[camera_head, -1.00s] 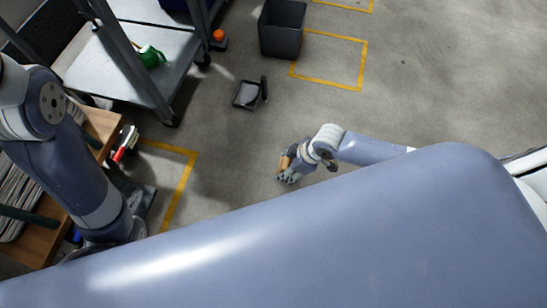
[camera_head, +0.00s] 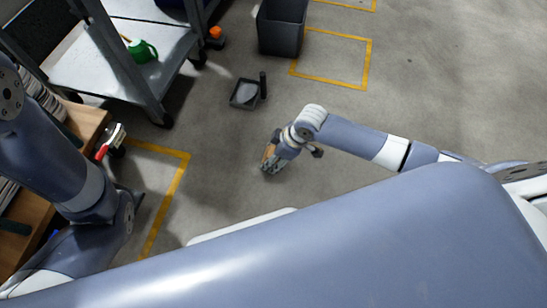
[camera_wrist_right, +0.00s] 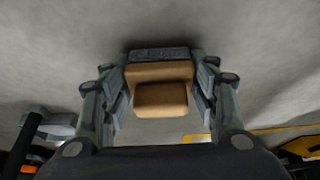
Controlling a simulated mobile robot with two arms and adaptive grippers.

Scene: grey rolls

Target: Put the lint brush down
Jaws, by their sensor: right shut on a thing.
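The lint brush shows in the right wrist view as a tan, wood-coloured block (camera_wrist_right: 160,97) with a grey part at its far end. My right gripper (camera_wrist_right: 160,100) is shut on it, with a finger on each side. In the head view the brush (camera_head: 267,152) is a small tan patch at my right gripper (camera_head: 272,163), over the grey floor. I cannot tell whether the brush touches the floor. My left arm comes in at the left, but its gripper fingers are not clearly seen.
A black dustpan-like tray (camera_head: 244,94) lies on the floor beyond the right gripper. A dark bin (camera_head: 281,28) stands at the back. A grey cart (camera_head: 120,70) with a green watering can (camera_head: 142,51) is at upper left. A wooden table (camera_head: 88,122) is at left. Floor at right is clear.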

